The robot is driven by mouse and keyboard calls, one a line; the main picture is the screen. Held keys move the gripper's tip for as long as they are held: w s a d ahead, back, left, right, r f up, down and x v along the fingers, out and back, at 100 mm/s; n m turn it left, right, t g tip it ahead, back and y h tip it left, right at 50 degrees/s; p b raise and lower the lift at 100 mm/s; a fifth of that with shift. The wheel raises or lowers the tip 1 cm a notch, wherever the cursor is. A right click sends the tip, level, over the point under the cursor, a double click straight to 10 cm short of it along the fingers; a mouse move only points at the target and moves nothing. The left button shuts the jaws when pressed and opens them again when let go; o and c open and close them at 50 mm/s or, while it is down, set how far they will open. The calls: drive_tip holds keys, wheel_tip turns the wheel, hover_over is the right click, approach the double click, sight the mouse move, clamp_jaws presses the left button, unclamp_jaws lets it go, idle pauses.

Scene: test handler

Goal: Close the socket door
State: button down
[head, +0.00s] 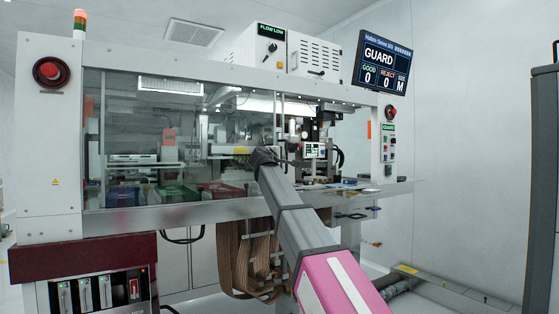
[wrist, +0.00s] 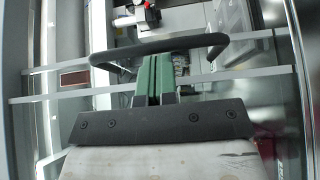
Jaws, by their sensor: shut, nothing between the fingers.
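My gripper (head: 284,160) reaches to the front of the test handler, by the upright edge of its glazed front. In the wrist view my gripper (wrist: 157,66) shows two green fingers together, with nothing between them. A black curved bar (wrist: 158,45), like a handle, crosses just beyond the fingertips; I cannot tell whether they touch it. A clear pane (head: 135,130) covers the left of the front, and the right part looks uncovered. I cannot tell for certain which panel is the socket door.
A display (head: 384,65) at the upper right reads GUARD. Green and red bins (head: 176,194) sit inside behind the pane. A metal ledge (head: 350,190) runs along the front below the opening. A dark post (head: 543,190) stands at the far right. Metal rails (wrist: 60,92) cross the wrist view.

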drive_tip(key=w+d, duration=1.1)
drive_tip(key=d, duration=0.6)
drive_tip(key=w+d, duration=1.2)
drive_tip(key=d, duration=0.5)
drive_tip(key=w+d, duration=1.2)
drive_tip(key=d, duration=0.5)
drive_tip(key=shift+d, duration=0.3)
